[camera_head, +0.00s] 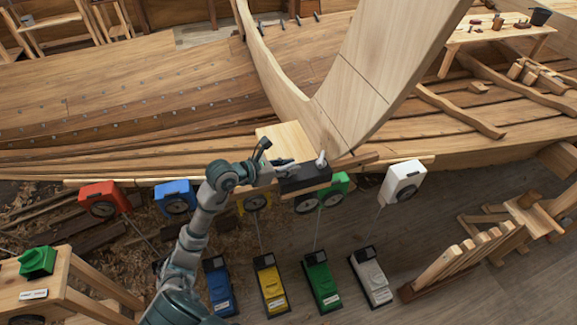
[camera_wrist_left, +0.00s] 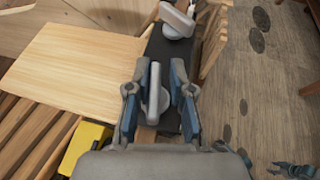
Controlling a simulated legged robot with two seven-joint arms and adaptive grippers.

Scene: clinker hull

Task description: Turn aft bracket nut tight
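A dark bracket (camera_head: 308,181) sits beside the hull below the curved stem timber, and it also shows in the wrist view (camera_wrist_left: 168,56). It carries two pale nuts with bar-like handles. One nut (camera_wrist_left: 154,92) lies between the fingers of my left gripper (camera_wrist_left: 157,88); the other nut (camera_wrist_left: 177,20) is farther along the bracket and shows in the head view (camera_head: 321,159). My left gripper (camera_head: 283,164) is open, its fingers either side of the near nut with gaps visible. Part of what looks like my right gripper (camera_wrist_left: 293,170) shows at the wrist view's lower right corner.
A light wooden board (camera_head: 284,143) lies next to the bracket. Red (camera_head: 103,198), blue (camera_head: 175,198), green (camera_head: 341,184) and white (camera_head: 403,182) devices stand along the hull. Matching boxes stand on the floor in front. A rack (camera_head: 462,262) stands at right.

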